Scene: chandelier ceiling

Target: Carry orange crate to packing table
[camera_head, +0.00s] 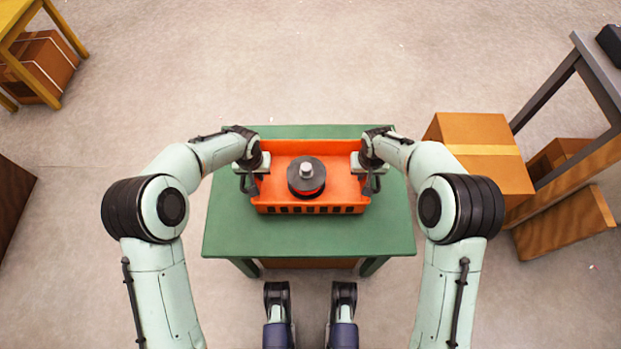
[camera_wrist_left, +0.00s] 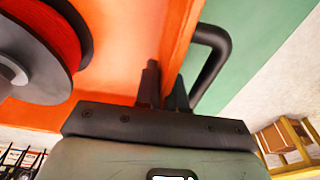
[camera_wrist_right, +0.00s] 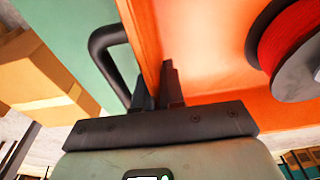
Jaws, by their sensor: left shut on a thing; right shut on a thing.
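The orange crate (camera_head: 340,194) is over the middle of a green-topped table (camera_head: 310,237), level between my two arms. Inside it sits a dark-flanged spool with red winding (camera_head: 306,178); the spool also shows in the left wrist view (camera_wrist_left: 72,50) and the right wrist view (camera_wrist_right: 285,40). My left gripper (camera_head: 257,172) is shut on the crate's left side wall, beside a black handle (camera_wrist_left: 217,52). My right gripper (camera_head: 365,172) is shut on the right side wall, beside the other black handle (camera_wrist_right: 103,55). I cannot tell whether the crate's underside touches the table.
A cardboard box (camera_head: 480,150) stands right of the green table, near a grey-legged table (camera_head: 600,75). A yellow table (camera_head: 40,15) with a brown box (camera_head: 45,62) under it is at the far left. The floor beyond the green table is clear.

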